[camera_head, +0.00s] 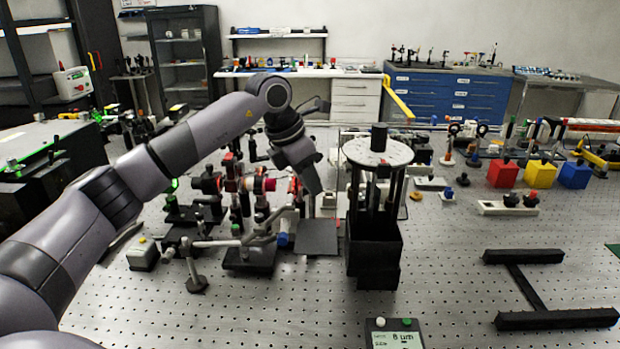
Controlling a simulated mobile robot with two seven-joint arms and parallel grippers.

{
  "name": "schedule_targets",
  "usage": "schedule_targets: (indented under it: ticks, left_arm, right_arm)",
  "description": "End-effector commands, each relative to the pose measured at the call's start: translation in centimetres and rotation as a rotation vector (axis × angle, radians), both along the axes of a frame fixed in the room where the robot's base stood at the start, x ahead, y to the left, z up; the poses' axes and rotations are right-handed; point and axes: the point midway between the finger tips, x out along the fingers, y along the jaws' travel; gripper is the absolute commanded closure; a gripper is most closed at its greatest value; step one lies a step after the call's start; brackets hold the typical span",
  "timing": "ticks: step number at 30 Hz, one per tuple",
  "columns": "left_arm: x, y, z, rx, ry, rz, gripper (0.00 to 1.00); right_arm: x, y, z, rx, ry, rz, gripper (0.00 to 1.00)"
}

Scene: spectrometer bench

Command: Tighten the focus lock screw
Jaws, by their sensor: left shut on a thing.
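My left gripper (316,188) reaches down from above to the optical assembly (262,184) in the middle of the bench, at its right end. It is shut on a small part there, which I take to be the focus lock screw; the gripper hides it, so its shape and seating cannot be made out. The assembly is a row of dark mounts with red rings on posts, and a metal rod crosses in front of it. My right gripper is not in view.
A tall black tower with a round perforated top plate (379,152) stands close right of my gripper. A black H-shaped stand (527,288) lies at right. Red (503,173), yellow (540,173) and blue (575,174) blocks stand behind it. The front bench (270,314) is mostly clear.

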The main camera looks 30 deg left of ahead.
Motion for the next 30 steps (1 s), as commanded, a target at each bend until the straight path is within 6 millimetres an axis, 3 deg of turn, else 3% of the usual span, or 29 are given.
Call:
schedule_targets:
  ticks: [30]
  left_arm:
    - [0.59,0.29,0.22,0.0,-0.003,-0.953,1.0]
  right_arm:
    - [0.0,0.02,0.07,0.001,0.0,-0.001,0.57]
